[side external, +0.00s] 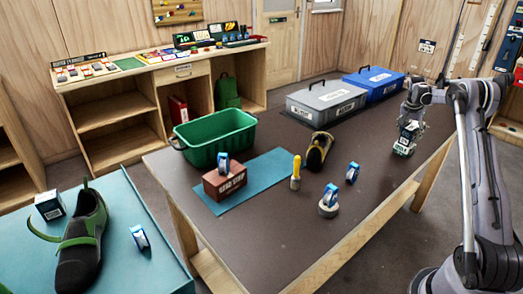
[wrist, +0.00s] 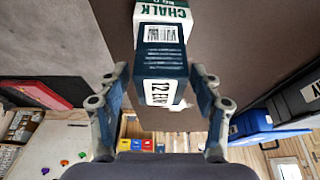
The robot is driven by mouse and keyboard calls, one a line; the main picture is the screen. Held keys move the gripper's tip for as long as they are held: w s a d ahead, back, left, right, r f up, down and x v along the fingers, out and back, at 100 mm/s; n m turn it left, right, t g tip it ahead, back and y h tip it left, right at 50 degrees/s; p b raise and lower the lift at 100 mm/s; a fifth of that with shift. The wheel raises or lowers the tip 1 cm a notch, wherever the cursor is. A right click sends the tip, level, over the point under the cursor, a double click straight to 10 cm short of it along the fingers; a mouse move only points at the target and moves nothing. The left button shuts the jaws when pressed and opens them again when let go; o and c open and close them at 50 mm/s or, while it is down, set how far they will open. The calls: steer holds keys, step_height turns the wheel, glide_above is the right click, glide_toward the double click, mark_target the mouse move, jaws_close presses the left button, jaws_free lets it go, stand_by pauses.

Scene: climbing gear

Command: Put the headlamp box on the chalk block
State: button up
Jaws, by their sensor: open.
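The headlamp box (wrist: 161,62), dark blue with white labels, sits on top of the chalk block (wrist: 163,13), white and green with CHALK lettering, in the wrist view. In the side view the headlamp box (side external: 409,129) is stacked over the chalk block (side external: 402,151) near the table's right end. My gripper (wrist: 160,75) is open, with one finger on each side of the headlamp box and a gap showing at both sides. In the side view my gripper (side external: 414,110) is just above and around the box, and its fingertips are hard to make out.
A grey case (side external: 325,101) and a blue case (side external: 373,83) stand along the table's back edge. Bare tabletop (side external: 375,205) lies in front of the stack.

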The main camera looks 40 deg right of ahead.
steer(key=v, duration=1.2)
steer(key=w+a+r+n+t, duration=0.1)
steer(key=w+a+r+n, duration=0.15)
steer(key=a, duration=0.75)
steer(key=w+a+r+n+t, duration=0.1)
steer(key=a+r+n+t, duration=0.15)
steer(key=a, duration=0.75)
steer(key=w+a+r+n+t, duration=0.1)
steer(key=w+a+r+n, duration=0.15)
steer(key=a, duration=0.65)
steer(key=s+a+f+n+t+y, duration=0.1)
steer(key=s+a+f+n, duration=0.1)
steer(key=a, duration=0.6)
steer(key=s+a+f+n+y, duration=0.2)
steer(key=s+a+f+n, duration=0.1)
steer(key=s+a+n, duration=0.2)
steer(key=s+a+f+n+t+y, duration=0.1)
steer(key=s+a+f+n, duration=0.2)
steer(key=a, duration=0.9)
steer(key=s, duration=0.3)
steer(key=shift+s+a+t, duration=0.15)
steer(key=shift+t, duration=0.2)
